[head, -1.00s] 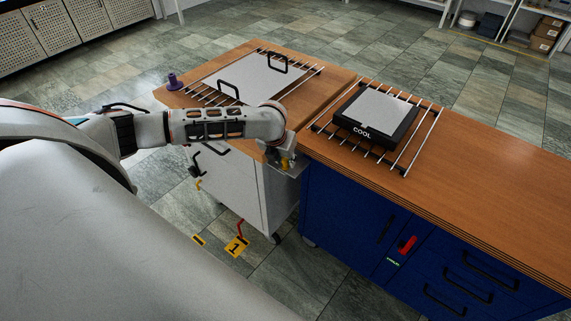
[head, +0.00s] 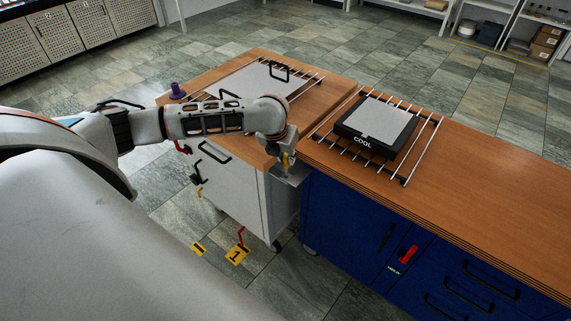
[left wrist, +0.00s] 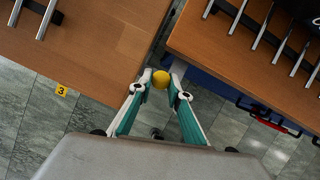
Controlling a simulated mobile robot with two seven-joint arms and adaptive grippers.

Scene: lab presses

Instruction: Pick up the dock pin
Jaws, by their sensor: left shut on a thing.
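The dock pin (head: 286,160) is yellow and stands upright at the gap between the white cart and the blue bench, above a grey bracket (head: 291,174). I cannot tell whether its lower end is still in the bracket. My left gripper (left wrist: 160,80) is shut on the pin, whose round yellow top (left wrist: 160,79) shows between the two fingertips in the left wrist view. In the head view my left wrist hides most of the fingers. My right gripper is not in view.
The blue bench's wooden top (head: 480,190) holds a rack with the black COOL block (head: 363,141). A red lever (head: 408,254) is on the bench front.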

